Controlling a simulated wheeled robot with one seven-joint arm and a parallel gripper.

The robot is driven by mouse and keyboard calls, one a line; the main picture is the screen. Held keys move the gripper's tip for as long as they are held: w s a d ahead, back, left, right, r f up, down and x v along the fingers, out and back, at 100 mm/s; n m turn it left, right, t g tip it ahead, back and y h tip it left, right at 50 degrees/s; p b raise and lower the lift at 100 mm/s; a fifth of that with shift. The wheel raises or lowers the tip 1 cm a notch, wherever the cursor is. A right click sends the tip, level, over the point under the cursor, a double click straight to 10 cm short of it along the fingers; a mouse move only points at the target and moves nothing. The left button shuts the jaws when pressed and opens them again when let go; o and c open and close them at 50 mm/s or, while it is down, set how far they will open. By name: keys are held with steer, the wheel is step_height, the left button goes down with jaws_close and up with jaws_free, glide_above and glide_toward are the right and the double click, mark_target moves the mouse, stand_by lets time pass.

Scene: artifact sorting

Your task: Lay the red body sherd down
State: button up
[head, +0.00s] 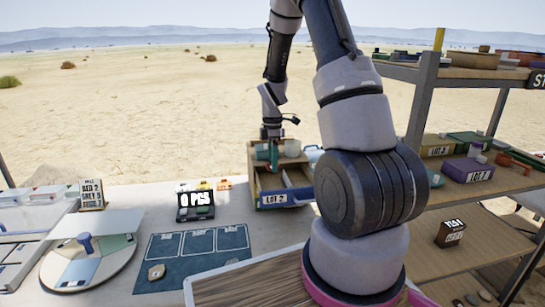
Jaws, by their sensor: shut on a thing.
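My gripper (274,166) is small and far off in the head view, pointing down at the wooden drawer box (254,152) marked LOT 2. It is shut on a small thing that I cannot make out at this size. I cannot clearly see a red body sherd. A tan sherd (156,271) lies on the lower left of the dark blue mat (190,271), which has three outlined fields along its top.
A round sorting disc (75,282) with a blue knob stands left of the mat. A small dark display (196,206) stands behind the mat. My arm hides part of the table's right side. Shelves with labelled boxes (468,170) stand at right.

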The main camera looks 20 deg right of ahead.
steer(key=shift+f, duration=4.5)
steer(key=o, duration=1.3)
steer(key=shift+c, duration=0.2)
step_height(320, 180, up, 11)
